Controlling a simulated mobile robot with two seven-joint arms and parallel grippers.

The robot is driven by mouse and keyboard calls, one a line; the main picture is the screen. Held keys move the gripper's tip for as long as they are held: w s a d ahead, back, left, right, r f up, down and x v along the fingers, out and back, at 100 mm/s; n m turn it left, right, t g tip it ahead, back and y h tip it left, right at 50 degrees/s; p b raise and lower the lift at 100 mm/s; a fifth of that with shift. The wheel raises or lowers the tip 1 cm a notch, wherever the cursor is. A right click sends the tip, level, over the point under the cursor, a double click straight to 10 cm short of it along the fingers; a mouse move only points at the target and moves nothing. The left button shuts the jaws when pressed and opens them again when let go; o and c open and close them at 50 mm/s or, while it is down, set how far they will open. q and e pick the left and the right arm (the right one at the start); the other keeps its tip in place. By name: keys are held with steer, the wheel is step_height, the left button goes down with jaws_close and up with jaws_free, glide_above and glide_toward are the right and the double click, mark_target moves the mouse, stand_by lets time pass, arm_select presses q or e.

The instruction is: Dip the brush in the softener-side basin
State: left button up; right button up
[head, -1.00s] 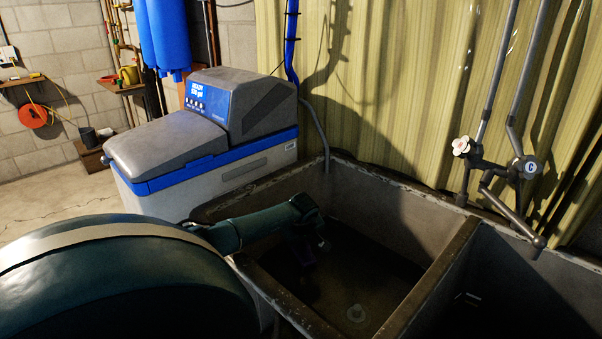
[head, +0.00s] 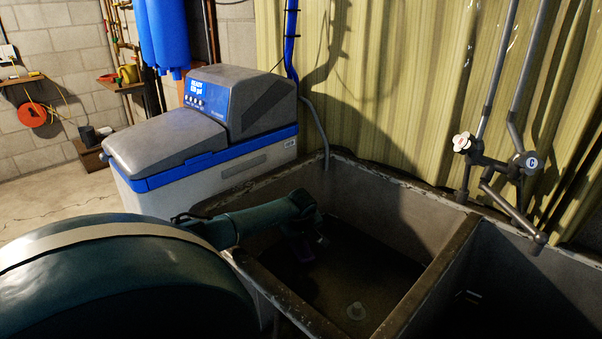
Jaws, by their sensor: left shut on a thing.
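The softener-side basin (head: 395,220) is the left compartment of a double concrete sink, beside the water softener (head: 200,130). A drain (head: 356,310) shows on its dark floor. My left arm reaches over the basin's left wall. My left gripper (head: 308,248) points down inside the basin, in deep shadow. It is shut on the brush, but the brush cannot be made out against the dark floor. Whether it touches the bottom or any water cannot be told. My right gripper is out of view.
A thick divider (head: 430,285) separates the basin from the right compartment (head: 500,295). Taps and pipes (head: 495,160) stand above the right compartment. The softener stands close behind the left rim. The basin's right part is clear.

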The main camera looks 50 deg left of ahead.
arm_select(q)
steer(key=shift+d, duration=0.1)
steer(key=shift+d, duration=0.3)
